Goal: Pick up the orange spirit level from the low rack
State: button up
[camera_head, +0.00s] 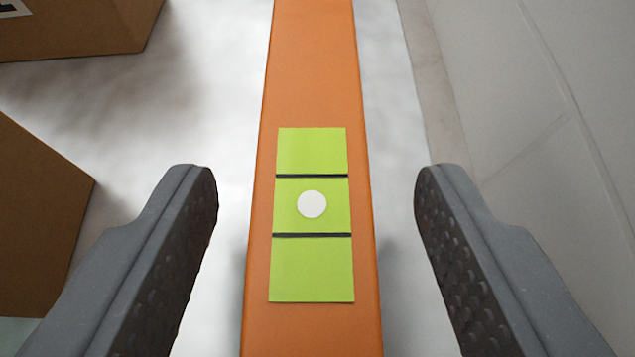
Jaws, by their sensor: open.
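The orange spirit level (315,75) runs up the middle of the view, from the bottom edge to the top edge. It has a light green panel with two dark lines and a white round bubble between them. My gripper (316,175) is open, with one grey finger on each side of the level. A clear gap shows between each finger and the level, and neither finger appears to touch it. Both ends of the level are out of view.
The level lies over a pale, whitish surface (215,90). A brown box (80,28) stands at the top left, and another brown box (35,210) is at the left edge near the left finger. A light grey panelled surface (540,90) runs along the right.

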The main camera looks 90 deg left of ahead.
grip_shut()
